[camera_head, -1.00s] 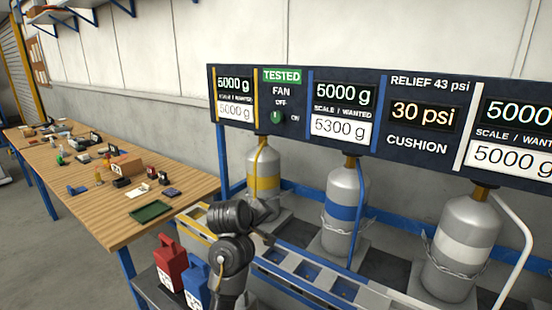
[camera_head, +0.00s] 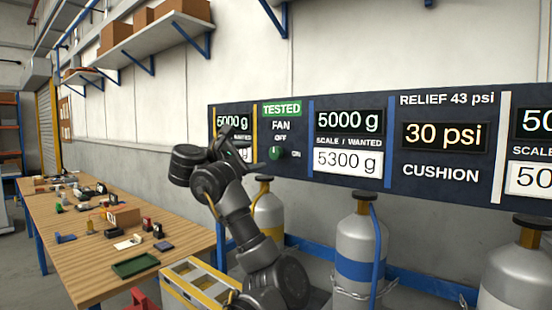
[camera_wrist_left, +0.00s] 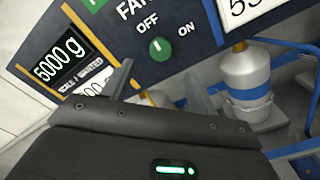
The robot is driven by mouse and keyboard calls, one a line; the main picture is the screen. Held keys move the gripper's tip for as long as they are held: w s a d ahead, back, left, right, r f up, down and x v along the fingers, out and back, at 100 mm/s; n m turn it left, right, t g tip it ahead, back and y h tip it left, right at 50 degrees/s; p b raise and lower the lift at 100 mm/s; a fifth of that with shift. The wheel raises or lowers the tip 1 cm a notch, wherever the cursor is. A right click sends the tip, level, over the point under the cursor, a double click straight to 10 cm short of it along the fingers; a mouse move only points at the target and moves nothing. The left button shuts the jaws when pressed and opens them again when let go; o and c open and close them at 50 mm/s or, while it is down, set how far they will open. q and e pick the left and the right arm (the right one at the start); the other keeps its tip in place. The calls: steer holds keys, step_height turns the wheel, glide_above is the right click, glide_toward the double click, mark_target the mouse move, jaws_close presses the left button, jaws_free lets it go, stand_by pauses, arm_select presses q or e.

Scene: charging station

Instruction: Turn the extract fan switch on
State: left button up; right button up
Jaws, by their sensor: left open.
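The fan switch is a round green knob (camera_head: 275,153) on the dark panel, under the word FAN, with OFF above it and ON to its right. Its white mark points up towards OFF. My left gripper (camera_head: 243,150) is just left of the knob in the head view, open and empty. In the left wrist view the knob (camera_wrist_left: 161,48) shows whole, just beyond and between the two spread fingertips (camera_wrist_left: 157,76). The fingers look apart from the knob. My right gripper is not in view.
The dark panel (camera_head: 453,192) carries several displays beside the switch. Gas cylinders (camera_head: 354,268) stand below it. A wooden table (camera_head: 88,268) with small items is on the left. A wall shelf (camera_head: 140,42) with boxes hangs above.

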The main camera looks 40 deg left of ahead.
mark_target(274, 154)
arm_select(q)
steer(key=w, duration=1)
steer(key=shift+w+a+f+b, duration=0.1)
steer(key=shift+w+b, duration=0.15)
steer(key=shift+b, duration=0.05)
steer(key=c, duration=1)
